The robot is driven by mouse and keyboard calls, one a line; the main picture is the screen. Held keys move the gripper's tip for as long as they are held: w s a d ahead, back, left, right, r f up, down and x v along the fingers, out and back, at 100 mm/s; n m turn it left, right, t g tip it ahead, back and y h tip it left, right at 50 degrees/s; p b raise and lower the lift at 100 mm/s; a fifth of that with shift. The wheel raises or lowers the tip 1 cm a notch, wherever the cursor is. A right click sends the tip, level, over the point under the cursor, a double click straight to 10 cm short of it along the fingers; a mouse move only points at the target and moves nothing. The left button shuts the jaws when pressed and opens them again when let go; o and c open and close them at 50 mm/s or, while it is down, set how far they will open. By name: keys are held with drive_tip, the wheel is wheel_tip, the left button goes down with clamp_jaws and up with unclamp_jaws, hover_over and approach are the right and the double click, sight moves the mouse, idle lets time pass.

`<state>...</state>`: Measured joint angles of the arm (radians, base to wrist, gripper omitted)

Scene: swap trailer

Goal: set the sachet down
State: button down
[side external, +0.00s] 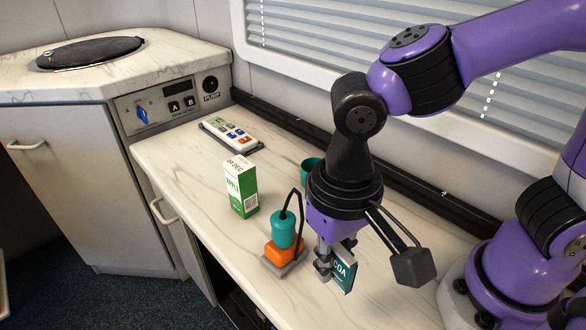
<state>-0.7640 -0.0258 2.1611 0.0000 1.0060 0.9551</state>
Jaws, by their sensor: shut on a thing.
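The sachet (344,273) is a dark green-and-white packet with the letters "OA" showing on its face. My gripper (325,272) points down over the worktop and is shut on the sachet, which hangs on its right side. The sachet stands roughly upright, slightly tilted. Its lower edge is at or just above the worktop; I cannot tell whether it touches. The gripper's fingers hide its left part.
The worktop (390,305) is clear at the front right.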

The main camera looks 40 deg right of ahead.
sight(326, 309)
wheel_tip(326, 309, down, 10)
drive_tip(key=shift+r, duration=0.2)
idle(0.3)
drive_tip(key=shift+f, duration=0.15)
drive_tip(key=c, duration=0.9)
unclamp_jaws()
drive_tip(key=shift+o, duration=0.2)
drive_tip(key=r, duration=1)
drive_tip(key=shift+a, duration=0.25)
drive_tip(key=w+d+r+t+y, duration=0.1)
drive_tip(key=w+d+r+t, duration=0.1)
drive_tip(key=d, duration=0.5)
drive_tip(key=shift+w+d+r+n, duration=0.25)
drive_tip(key=shift+w+r, duration=0.3)
drive_tip(key=shift+r, duration=0.4)
drive_tip(key=shift+o, duration=0.5)
drive_tip(key=d+r+n+t+h, duration=0.1)
drive_tip(key=d+r+t, duration=0.2)
drive_tip(key=d, duration=0.6)
drive_tip(key=shift+s+d+n+t, duration=0.15)
drive_tip(key=shift+d+n+t, duration=0.15)
drive_tip(key=shift+d+n, duration=0.1)
